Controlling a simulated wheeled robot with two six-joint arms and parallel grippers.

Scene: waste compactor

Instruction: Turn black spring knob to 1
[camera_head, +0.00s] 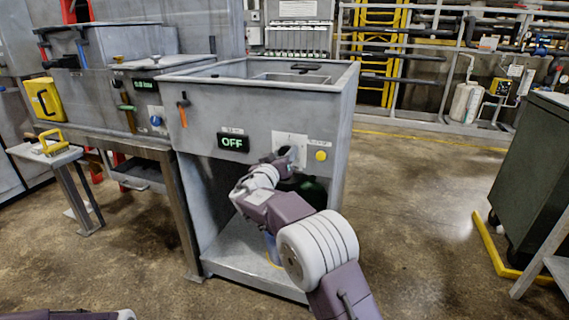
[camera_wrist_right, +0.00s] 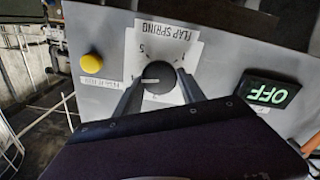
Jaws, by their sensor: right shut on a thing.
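The black knob (camera_wrist_right: 158,77) sits on a white plate marked "FLAP SPRING" (camera_wrist_right: 160,34) on the machine's grey front panel. A white pointer line on the knob points left in the wrist view, where the view is turned. Digits stand around the knob; a 5 is at its upper left, others are partly hidden or hard to read. My right gripper (camera_wrist_right: 160,88) has one finger on each side of the knob and is closed on it. In the head view my right gripper (camera_head: 284,160) covers most of the knob. My left gripper is out of view.
A yellow button (camera_head: 321,156) is beside the plate, and a display reading "OFF" (camera_head: 233,142) is on its other side. An orange-handled lever (camera_head: 183,103) hangs farther left. Below the panel is an open bay with a lower shelf (camera_head: 240,262). A dark green cabinet (camera_head: 530,165) stands right.

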